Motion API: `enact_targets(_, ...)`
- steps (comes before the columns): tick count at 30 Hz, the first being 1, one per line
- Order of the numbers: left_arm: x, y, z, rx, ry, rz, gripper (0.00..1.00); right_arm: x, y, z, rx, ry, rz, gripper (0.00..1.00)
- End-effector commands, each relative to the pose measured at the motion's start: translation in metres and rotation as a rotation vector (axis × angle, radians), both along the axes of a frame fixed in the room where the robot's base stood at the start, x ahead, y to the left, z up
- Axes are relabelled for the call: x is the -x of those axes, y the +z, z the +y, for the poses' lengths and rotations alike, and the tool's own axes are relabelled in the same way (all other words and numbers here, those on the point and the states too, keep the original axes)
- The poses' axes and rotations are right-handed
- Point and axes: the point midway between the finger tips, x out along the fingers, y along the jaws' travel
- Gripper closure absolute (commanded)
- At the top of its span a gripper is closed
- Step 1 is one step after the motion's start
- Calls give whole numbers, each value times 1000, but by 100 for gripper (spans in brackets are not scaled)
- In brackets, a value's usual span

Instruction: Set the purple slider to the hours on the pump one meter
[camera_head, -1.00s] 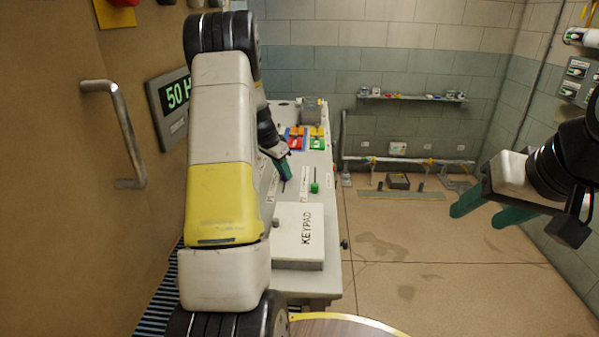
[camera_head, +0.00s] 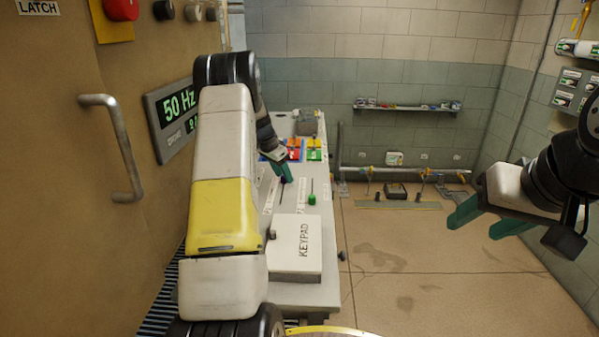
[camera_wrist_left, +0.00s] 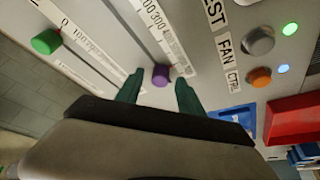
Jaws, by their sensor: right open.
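The purple slider knob (camera_wrist_left: 160,75) sits beside a white scale strip (camera_wrist_left: 165,35) with printed numbers, of which "300" is legible. My left gripper (camera_wrist_left: 160,87) is open, its green fingers on either side of the knob with a gap at each side. In the head view, the left gripper (camera_head: 283,168) is low over the bench panel, and I cannot make out the purple knob there. A wall meter (camera_head: 178,110) shows "50 Hz" and a second line mostly hidden by my left arm. My right gripper (camera_head: 478,220) is open and empty, away from the bench.
A green slider knob (camera_head: 312,199) stands near the left gripper; it also shows in the left wrist view (camera_wrist_left: 46,41). A keypad box (camera_head: 295,246) is on the bench's near part. Grey and orange knobs (camera_wrist_left: 259,77) are to the right.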

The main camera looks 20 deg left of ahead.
Motion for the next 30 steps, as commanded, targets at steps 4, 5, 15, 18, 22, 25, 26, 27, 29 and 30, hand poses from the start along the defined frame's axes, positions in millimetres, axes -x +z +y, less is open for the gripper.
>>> enact_targets(4, 0, 1, 0, 0, 0, 0, 55, 0, 0, 0, 0, 0, 0, 46)
enact_targets(5, 1, 2, 0, 0, 0, 0, 55, 0, 0, 0, 0, 0, 0, 46)
enact_targets(15, 17, 50, 11, -1, 1, -3, 55, 0, 0, 0, 0, 0, 0, 46)
enact_targets(18, 22, 62, 13, 0, 1, -1, 55, 0, 0, 0, 0, 0, 0, 46)
enact_targets(22, 25, 70, 15, -1, 0, 0, 55, 0, 0, 0, 0, 0, 0, 46)
enact_targets(25, 26, 72, 15, 0, 0, 0, 55, 0, 0, 0, 0, 0, 0, 46)
enact_targets(26, 26, 72, 15, 0, 0, 0, 55, 0, 0, 0, 0, 0, 0, 46)
enact_targets(27, 26, 72, 15, -1, 0, 1, 55, 0, 0, 0, 0, 0, 0, 46)
enact_targets(29, 26, 72, 15, 0, 0, 0, 55, 0, 0, 0, 0, 0, 0, 46)
enact_targets(30, 26, 72, 15, 0, 0, 0, 55, 0, 0, 0, 0, 0, 0, 46)
